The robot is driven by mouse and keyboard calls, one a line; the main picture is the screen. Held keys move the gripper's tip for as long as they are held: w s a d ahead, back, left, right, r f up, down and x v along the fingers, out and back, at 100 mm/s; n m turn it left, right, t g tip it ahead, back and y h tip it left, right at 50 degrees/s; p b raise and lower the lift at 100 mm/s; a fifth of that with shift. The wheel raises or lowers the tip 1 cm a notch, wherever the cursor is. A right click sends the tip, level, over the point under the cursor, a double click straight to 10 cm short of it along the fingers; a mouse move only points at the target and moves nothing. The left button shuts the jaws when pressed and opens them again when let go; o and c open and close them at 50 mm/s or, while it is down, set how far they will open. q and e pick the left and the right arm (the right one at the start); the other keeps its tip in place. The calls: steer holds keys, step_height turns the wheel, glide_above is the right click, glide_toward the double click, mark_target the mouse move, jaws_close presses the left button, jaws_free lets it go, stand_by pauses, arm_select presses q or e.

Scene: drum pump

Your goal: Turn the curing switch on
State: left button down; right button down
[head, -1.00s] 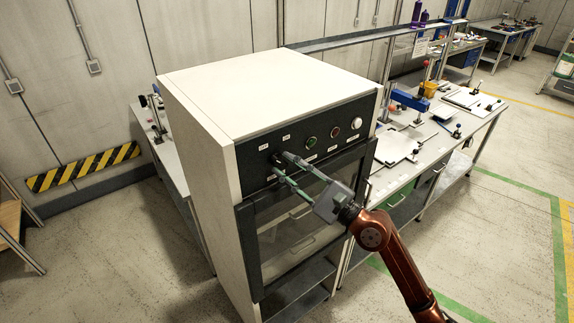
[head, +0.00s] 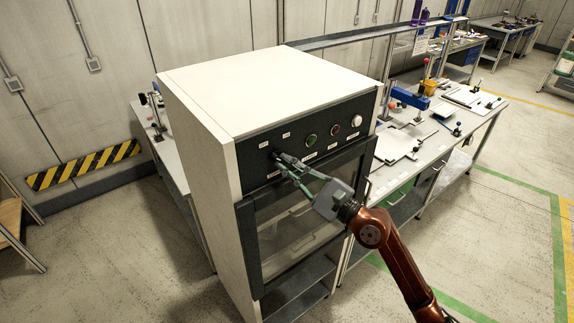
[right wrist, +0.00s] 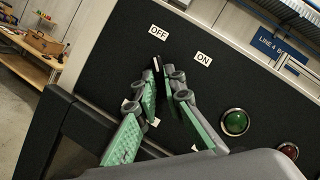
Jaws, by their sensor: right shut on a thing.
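The curing switch is a dark rotary knob on the cabinet's black panel (head: 262,166). In the right wrist view the switch (right wrist: 156,64) shows a pale pointer mark, directed toward the OFF label (right wrist: 158,32). The ON label (right wrist: 203,57) is to its right. My right gripper (head: 278,158) is shut on the switch, its green-padded fingers reaching in from the lower right. In the right wrist view the fingertips (right wrist: 167,75) meet around the knob and hide most of it. My left gripper is not in view.
A green button (head: 311,140), a red button (head: 335,131) and a white one (head: 357,122) sit to the right on the panel. The glazed cabinet door (head: 300,222) is below. A workbench (head: 420,150) with tools stands to the right.

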steer(key=shift+a+m+t+p, duration=0.1)
steer(key=shift+m+t+p, duration=0.3)
steer(key=shift+m+p, duration=0.45)
steer(key=m+t+h+p, duration=0.2)
steer(key=m+p, duration=0.3)
steer(key=m, duration=0.1)
steer(key=m+t+h+p, duration=0.2)
steer(key=m+h+p, duration=0.1)
steer(key=m+p, duration=0.2)
steer(key=m+t+h+p, duration=0.2)
steer(key=m+p, duration=0.4)
steer(key=m, duration=0.2)
steer(key=shift+s+a+r+h, duration=0.1)
steer(key=shift+s+a+h, duration=0.2)
steer(key=shift+a, duration=0.1)
steer(key=shift+m+h+p, duration=1)
steer(key=shift+m+p, duration=0.4)
steer(key=shift+m, duration=0.85)
steer(key=c, duration=2)
jaws_free()
